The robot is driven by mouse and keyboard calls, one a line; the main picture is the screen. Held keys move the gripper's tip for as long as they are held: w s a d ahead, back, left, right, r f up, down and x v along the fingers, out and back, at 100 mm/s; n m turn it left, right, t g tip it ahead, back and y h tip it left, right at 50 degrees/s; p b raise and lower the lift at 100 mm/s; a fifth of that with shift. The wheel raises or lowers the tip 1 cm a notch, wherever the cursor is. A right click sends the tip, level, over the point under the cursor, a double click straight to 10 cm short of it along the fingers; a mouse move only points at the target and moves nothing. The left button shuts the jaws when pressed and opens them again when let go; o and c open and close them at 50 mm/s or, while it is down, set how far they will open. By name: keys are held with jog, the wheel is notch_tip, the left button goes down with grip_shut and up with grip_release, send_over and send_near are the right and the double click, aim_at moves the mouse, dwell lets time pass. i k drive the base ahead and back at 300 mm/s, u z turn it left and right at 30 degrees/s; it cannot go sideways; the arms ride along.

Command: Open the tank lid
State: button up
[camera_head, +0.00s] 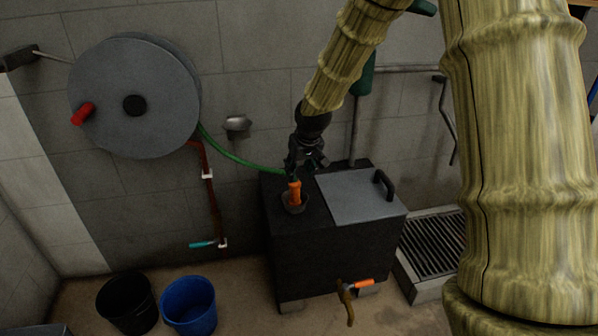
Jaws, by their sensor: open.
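The tank (330,260) is a dark box standing on short feet by the wall. Its lid (345,198) is a grey flat plate on the right part of the top, lying closed, with a black bar handle (385,185) near its right edge. My gripper (298,176) is open and points down over the left part of the tank top, left of the lid. I cannot tell whether the fingers touch the orange handle.
A brass tap (345,300) with an orange lever sticks out from the tank's front. A hose reel (135,97) with a green hose hangs at the left. Black (127,303) and blue buckets (189,306) stand on the floor. A grated drain (432,245) lies right of the tank.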

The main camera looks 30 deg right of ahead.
aim_at(350, 197)
jog(key=z, duration=1.35)
